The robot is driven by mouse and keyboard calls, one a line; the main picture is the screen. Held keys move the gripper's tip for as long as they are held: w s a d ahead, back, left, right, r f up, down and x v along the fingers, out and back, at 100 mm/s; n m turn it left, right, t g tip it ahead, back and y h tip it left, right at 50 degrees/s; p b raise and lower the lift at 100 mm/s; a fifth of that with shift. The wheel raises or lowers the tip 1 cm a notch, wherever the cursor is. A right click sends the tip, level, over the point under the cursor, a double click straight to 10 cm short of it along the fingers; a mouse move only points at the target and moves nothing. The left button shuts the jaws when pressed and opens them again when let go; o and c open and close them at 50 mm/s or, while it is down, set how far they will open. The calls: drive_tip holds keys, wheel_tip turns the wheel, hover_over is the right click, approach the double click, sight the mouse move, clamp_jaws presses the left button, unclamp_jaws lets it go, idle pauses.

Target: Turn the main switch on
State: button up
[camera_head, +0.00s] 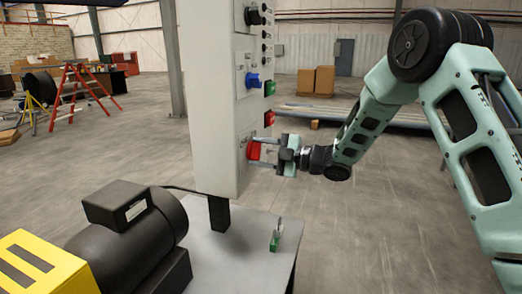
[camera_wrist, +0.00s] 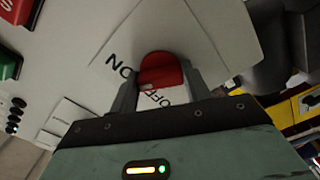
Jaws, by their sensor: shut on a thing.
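The main switch is a red rotary knob (camera_head: 253,149) low on the side of the grey control cabinet (camera_head: 212,100). In the wrist view the red knob (camera_wrist: 160,72) sits on a pale plate printed "ON" and "OFF". My gripper (camera_head: 262,150) reaches the knob from the right, with one finger on each side of it. In the wrist view my gripper (camera_wrist: 160,88) is shut on the knob, its fingers along the knob's two sides. A small white mark shows on the knob near the "OFF" lettering. Part of the knob is hidden by the fingers.
Above the knob on the same panel are a red button (camera_head: 269,118), a green button (camera_head: 269,88) and a blue selector (camera_head: 252,80). A black motor (camera_head: 130,235) and a small green item (camera_head: 274,242) are on the table below. Open floor lies to the right.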

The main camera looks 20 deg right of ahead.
drive_tip(key=shift+m+p, duration=0.55)
drive_tip(key=shift+m, duration=1.05)
drive_tip(key=shift+f, duration=0.1)
drive_tip(key=o, duration=1)
drive_tip(key=shift+c, duration=0.2)
drive_tip(key=b+v, duration=0.1)
drive_tip(key=v, duration=1.6)
drive_tip(key=shift+s+d, duration=0.15)
drive_tip(key=shift+d, duration=0.05)
